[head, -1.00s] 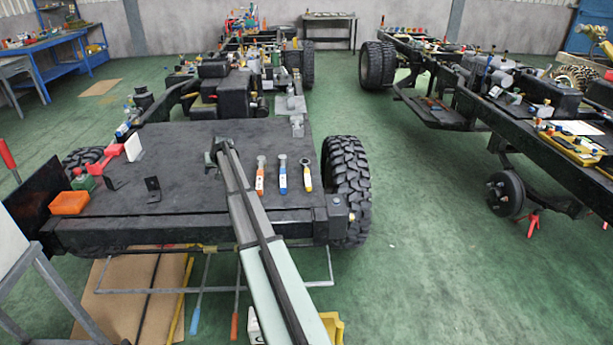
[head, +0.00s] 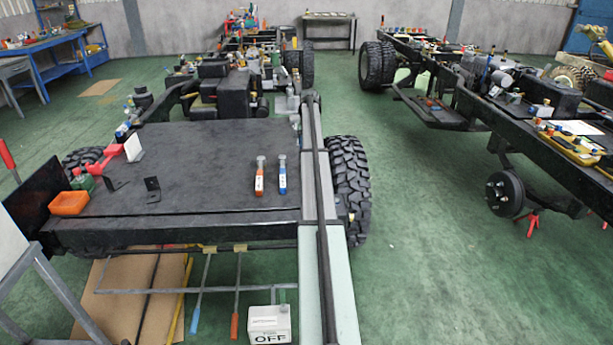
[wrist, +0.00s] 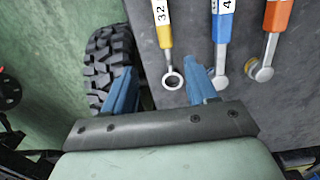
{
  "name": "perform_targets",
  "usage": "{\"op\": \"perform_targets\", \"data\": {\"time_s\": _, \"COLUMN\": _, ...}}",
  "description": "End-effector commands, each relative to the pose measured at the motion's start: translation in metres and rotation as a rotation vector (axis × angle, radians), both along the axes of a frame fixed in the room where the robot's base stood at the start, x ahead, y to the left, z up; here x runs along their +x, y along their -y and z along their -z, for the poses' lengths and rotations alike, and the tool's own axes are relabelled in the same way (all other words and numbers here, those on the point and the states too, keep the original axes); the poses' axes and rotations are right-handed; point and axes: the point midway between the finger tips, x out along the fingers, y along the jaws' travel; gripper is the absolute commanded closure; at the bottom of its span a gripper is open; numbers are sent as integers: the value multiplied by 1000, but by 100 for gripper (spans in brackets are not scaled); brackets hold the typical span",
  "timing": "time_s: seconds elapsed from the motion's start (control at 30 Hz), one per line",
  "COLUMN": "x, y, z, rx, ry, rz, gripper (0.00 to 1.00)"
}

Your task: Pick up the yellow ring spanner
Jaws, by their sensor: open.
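The yellow ring spanner (wrist: 163,38) lies on the dark flat deck (head: 215,150). In the wrist view it carries a white label reading 32, and its ring end points toward my gripper (wrist: 160,74). My gripper is open, with its two blue fingers apart. In that view the ring appears between the fingers, nearer the right one; the height gap is hard to judge. In the head view my arm hides the spanner and the fingers.
A blue-handled tool (head: 282,175) and an orange-handled tool (head: 259,177) lie beside the spanner. A large tyre (head: 348,190) stands at the deck's right edge. An orange bin (head: 69,203) and black brackets (head: 152,189) sit on the left. The deck's middle is clear.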

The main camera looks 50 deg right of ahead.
Motion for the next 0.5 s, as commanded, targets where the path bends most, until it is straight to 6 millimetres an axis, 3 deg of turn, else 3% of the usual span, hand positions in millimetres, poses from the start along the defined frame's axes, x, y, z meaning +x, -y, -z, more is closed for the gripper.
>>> {"op": "perform_targets", "data": {"time_s": 0.3, "x": 0, "y": -1, "z": 54, "rx": 1, "ry": 1, "rz": -1, "gripper": 43}}
{"op": "perform_targets", "data": {"time_s": 0.5, "x": 1, "y": -1, "z": 73, "rx": -1, "ry": 2, "rz": -1, "gripper": 43}}
